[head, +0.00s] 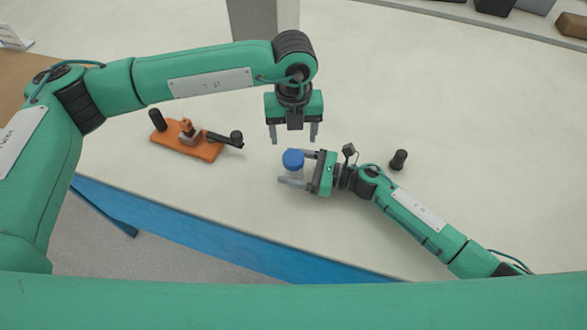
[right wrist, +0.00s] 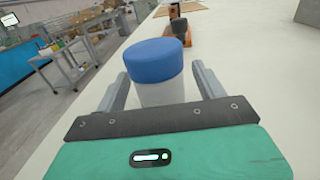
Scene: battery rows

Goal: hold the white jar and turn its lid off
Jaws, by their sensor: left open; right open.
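The white jar (right wrist: 161,92) stands upright on the table with its blue lid (right wrist: 153,58) on top. In the head view the lid (head: 293,159) hides most of the jar. My right gripper (head: 294,168) is open, with one finger on each side of the jar's body; gaps show between jar and fingers in the right wrist view (right wrist: 161,88). My left gripper (head: 294,136) is open and empty, pointing down above the table, just behind the jar in the head view. Nothing is between its fingers.
An orange base (head: 205,152) with a dark crank handle (head: 236,138) lies to the left on the white table (head: 420,90). A small black cylinder (head: 398,160) stands right of my right gripper. The blue table edge (head: 215,238) runs along the front. The table behind is mostly clear.

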